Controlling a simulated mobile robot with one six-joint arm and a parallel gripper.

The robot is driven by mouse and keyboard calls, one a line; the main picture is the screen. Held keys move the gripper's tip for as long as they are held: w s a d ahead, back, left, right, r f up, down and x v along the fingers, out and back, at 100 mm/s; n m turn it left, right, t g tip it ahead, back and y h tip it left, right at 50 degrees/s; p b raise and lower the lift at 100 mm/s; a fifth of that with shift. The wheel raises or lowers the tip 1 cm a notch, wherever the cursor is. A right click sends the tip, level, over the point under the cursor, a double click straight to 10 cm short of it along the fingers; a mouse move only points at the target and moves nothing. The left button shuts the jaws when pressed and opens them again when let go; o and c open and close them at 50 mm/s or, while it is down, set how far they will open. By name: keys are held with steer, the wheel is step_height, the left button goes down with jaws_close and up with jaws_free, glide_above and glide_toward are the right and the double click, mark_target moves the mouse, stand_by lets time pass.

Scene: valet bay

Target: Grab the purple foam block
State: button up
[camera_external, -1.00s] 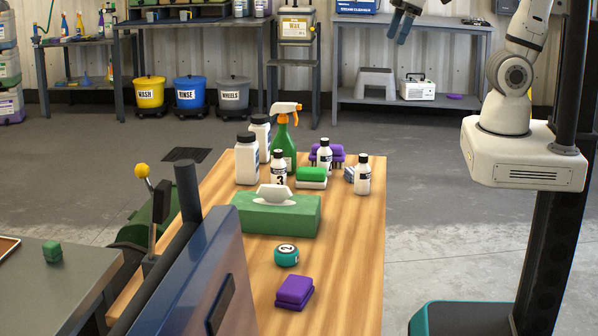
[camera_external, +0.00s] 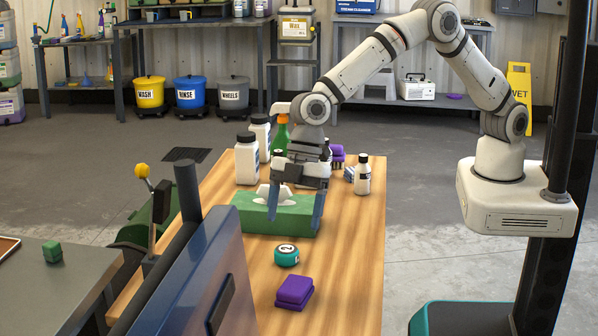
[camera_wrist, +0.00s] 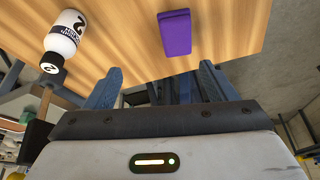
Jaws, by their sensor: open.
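A purple foam block (camera_external: 294,292), looking like two stacked layers, lies at the near end of the wooden table. Another purple item (camera_external: 338,152) shows at the far end, partly hidden by my arm. My gripper (camera_external: 296,208) points down with its fingers apart and empty. In the external view it overlaps the green tissue box, nearer the middle of the table than the near block. In the wrist view a purple block (camera_wrist: 174,33) lies on the wood beyond the open fingers (camera_wrist: 160,70); I cannot tell which purple item this is.
The green tissue box (camera_external: 290,218) and a teal round tin (camera_external: 286,255) stand between the purple items. White bottles (camera_external: 247,160) and a green spray bottle (camera_external: 281,135) crowd the far end. A bottle marked 2 (camera_wrist: 63,37) is left of the block in the wrist view.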

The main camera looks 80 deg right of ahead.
steer(key=n, duration=0.1)
glide_above(295, 284)
steer(key=d, duration=0.2)
step_height(295, 284, down, 6)
steer(key=shift+r+b, duration=0.1)
steer(key=shift+b, duration=0.25)
steer(key=x, duration=0.2)
steer(key=p+x, duration=0.1)
steer(key=x, duration=0.4)
steer(key=shift+s+d+f, duration=0.15)
steer(key=shift+s+f, duration=0.2)
steer(key=shift+f, duration=0.1)
steer(key=c, duration=1.1)
